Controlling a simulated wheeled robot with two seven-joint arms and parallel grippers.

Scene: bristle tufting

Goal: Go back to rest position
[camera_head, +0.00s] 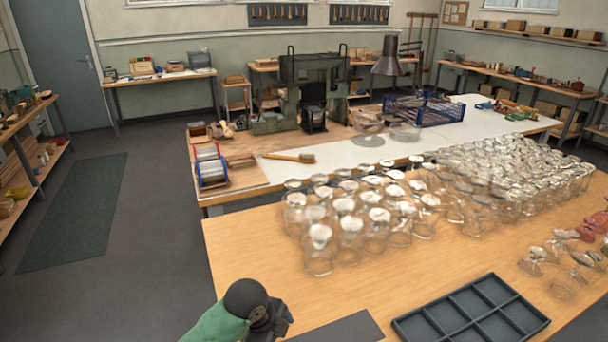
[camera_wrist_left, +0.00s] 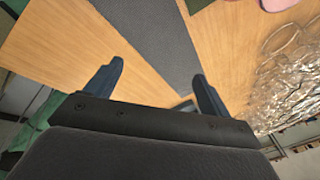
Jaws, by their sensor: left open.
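My left gripper (camera_head: 283,318) shows at the bottom of the head view, at the near left edge of the wooden table (camera_head: 245,240). In the left wrist view my left gripper (camera_wrist_left: 157,85) has its two dark fingers spread wide apart, with nothing between them. Beyond the fingers lie the bare table top and a dark grey mat (camera_wrist_left: 150,35). The mat also shows in the head view (camera_head: 342,329), to the right of the gripper. My right gripper is in neither view.
Many upturned stemmed glasses (camera_head: 375,228) crowd the middle and right of the table. A dark compartment tray (camera_head: 405,330) lies at the front right, with more glasses (camera_head: 568,285) beyond it. The table's left part is clear. A workbench (camera_head: 262,188) with tools stands behind.

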